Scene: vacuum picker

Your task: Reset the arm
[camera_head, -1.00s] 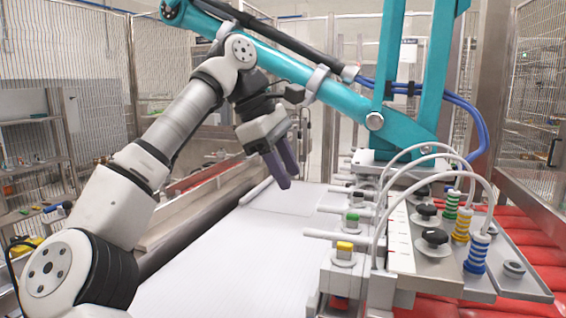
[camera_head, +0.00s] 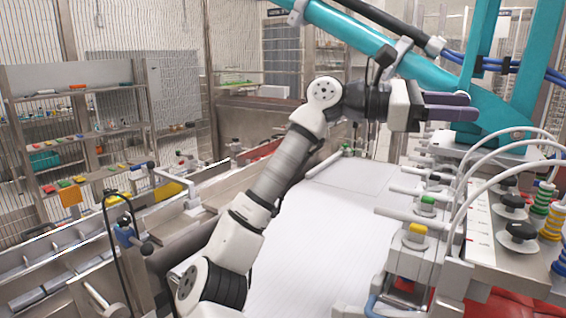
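My arm reaches up from the bottom of the head view, with its elbow joint above the white conveyor surface (camera_head: 310,225). My gripper (camera_head: 470,106) is at the upper right, with its two purple-grey fingers pointing right, roughly level. No object shows in it. The fingers lie one above the other in this view, so the gap between them is unclear. The gripper appears in front of the base of the teal vacuum-picker frame (camera_head: 500,105); I cannot tell how close it is.
A teal beam (camera_head: 345,28) passes above my arm. On the right is a panel with black knobs (camera_head: 515,232), white hoses and striped cylinders (camera_head: 553,222). A yellow button (camera_head: 417,229) and green button (camera_head: 428,199) sit beside the conveyor. Shelves (camera_head: 75,110) stand at the left.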

